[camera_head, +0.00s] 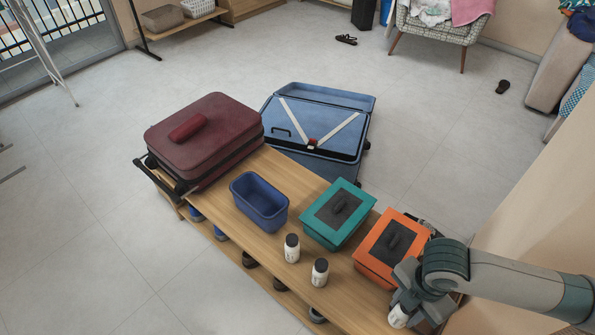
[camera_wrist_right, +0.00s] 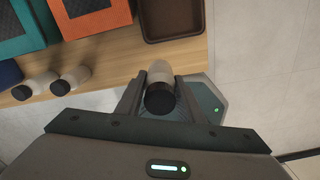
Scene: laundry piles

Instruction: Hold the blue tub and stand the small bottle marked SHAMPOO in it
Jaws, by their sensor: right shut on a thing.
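The blue tub (camera_head: 259,205) stands on the wooden bench, looks empty, and no gripper is at it. My right gripper (camera_head: 402,306) is at the bench's near right end, shut on a small white bottle (camera_head: 397,317) with a dark cap. In the right wrist view this bottle (camera_wrist_right: 159,75) sits between the fingers, its cap towards the camera. Two similar white bottles with dark caps, a farther one (camera_head: 292,249) and a nearer one (camera_head: 320,273), stand on the bench. I cannot read any label well enough to tell which says SHAMPOO. My left gripper is not in view.
A teal box (camera_head: 325,236) and an orange box (camera_head: 365,266) stand between the tub and my right gripper. A brown tray (camera_wrist_right: 172,38) lies beyond the held bottle in the wrist view. A maroon suitcase (camera_head: 203,137) and an open blue suitcase (camera_head: 318,120) are at the far end.

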